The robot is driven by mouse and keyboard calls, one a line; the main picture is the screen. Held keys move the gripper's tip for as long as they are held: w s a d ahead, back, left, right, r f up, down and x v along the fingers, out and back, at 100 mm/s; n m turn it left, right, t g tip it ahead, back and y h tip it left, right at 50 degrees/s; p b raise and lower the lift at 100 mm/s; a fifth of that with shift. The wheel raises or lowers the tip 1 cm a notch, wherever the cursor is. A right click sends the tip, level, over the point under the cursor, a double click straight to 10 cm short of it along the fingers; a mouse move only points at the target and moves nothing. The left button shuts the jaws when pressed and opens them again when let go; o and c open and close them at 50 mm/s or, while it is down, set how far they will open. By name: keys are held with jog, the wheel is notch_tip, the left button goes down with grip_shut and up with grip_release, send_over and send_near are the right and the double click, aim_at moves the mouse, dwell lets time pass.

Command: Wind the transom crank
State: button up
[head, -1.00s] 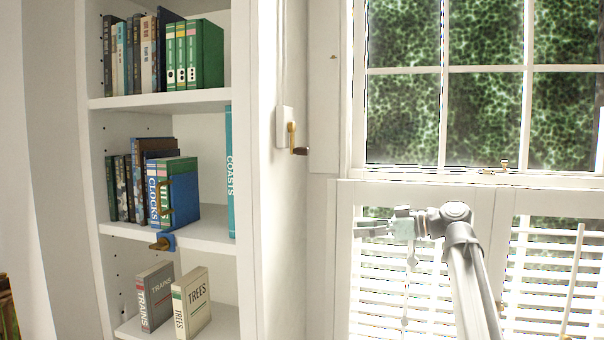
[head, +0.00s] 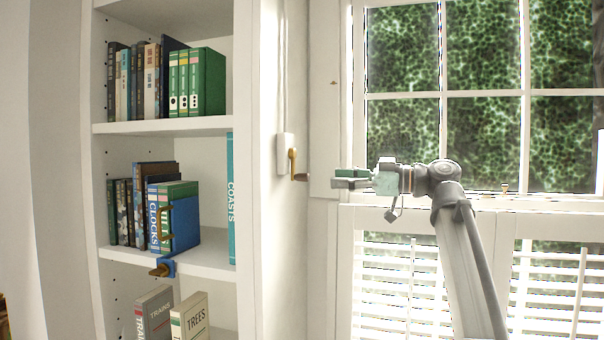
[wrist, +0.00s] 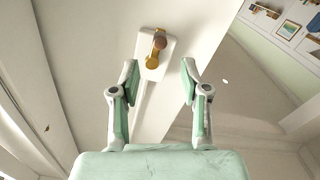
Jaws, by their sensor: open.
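The transom crank is a brass arm (head: 292,162) with a dark brown knob (head: 300,177), on a white wall plate (head: 284,147) between the bookshelf and the window. In the wrist view the crank (wrist: 153,58) sits ahead, between and beyond the fingertips, with its brown knob facing me. My gripper (head: 350,178) points left toward the crank, at about the knob's height and a short gap to its right. In the wrist view my gripper (wrist: 159,75) shows two green-padded fingers spread apart, with nothing between them. The fingers do not touch the crank.
A bookshelf (head: 178,127) with books stands to the left. A blue clamp with a brass knob (head: 163,267) sticks out from its middle shelf. The window frame (head: 345,100) and shutters (head: 395,285) are behind my arm. The space between gripper and crank looks clear.

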aim_at(309, 177)
jog(key=p+x, duration=0.2)
jog(key=x, duration=0.8)
jog(key=shift+p, duration=0.35)
jog(key=shift+c, duration=0.4)
grip_shut()
